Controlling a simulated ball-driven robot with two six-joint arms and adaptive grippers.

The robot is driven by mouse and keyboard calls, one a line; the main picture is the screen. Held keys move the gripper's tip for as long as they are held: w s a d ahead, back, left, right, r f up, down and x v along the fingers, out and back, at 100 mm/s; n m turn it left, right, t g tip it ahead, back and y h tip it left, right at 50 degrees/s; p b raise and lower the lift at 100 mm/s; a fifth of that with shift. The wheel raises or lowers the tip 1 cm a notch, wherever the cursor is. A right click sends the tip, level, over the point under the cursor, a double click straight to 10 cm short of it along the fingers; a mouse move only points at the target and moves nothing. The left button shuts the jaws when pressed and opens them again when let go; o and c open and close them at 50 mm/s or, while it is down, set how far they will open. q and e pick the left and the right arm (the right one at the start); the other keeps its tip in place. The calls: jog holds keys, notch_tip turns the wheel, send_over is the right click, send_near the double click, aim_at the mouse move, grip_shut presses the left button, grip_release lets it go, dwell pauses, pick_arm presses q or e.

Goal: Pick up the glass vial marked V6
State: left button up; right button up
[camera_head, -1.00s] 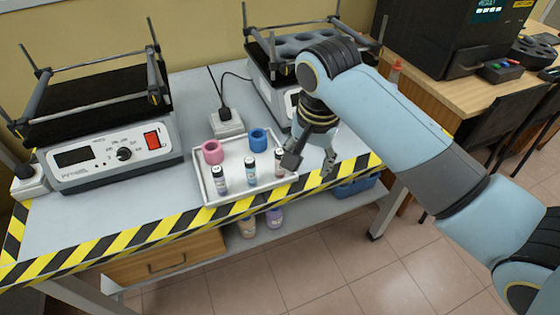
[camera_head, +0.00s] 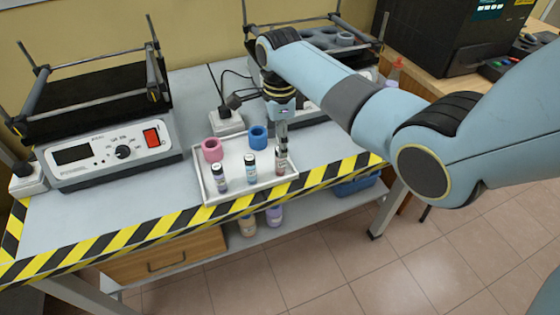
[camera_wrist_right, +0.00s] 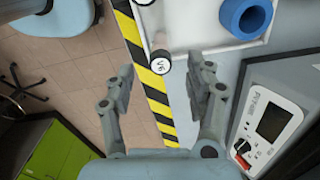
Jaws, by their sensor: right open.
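The glass vial marked V6 (camera_wrist_right: 160,64) shows its white, labelled cap in the right wrist view, just ahead of and between the fingertips. In the head view it is the rightmost vial (camera_head: 281,166) on the white tray (camera_head: 205,186), upright near the tray's right end. My right gripper (camera_head: 283,138) points down over this vial; its open fingers (camera_wrist_right: 162,74) stand either side of the vial's line, with nothing held. Its fingertips partly overlap the vial's top in the head view, so I cannot tell whether they touch. My left gripper is not in view.
Two other vials, one on the left (camera_head: 219,178) and one in the middle (camera_head: 250,168), stand on the tray. A pink ring (camera_head: 212,150) and a blue ring (camera_head: 258,138) sit behind them. A shaker (camera_head: 105,140) stands left; a power socket (camera_head: 227,123) is behind the tray.

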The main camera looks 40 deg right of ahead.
aim_at(280, 162)
notch_tip(280, 162, down, 4)
jog(key=shift+r, duration=0.1)
jog(key=shift+c, duration=0.2)
grip_shut()
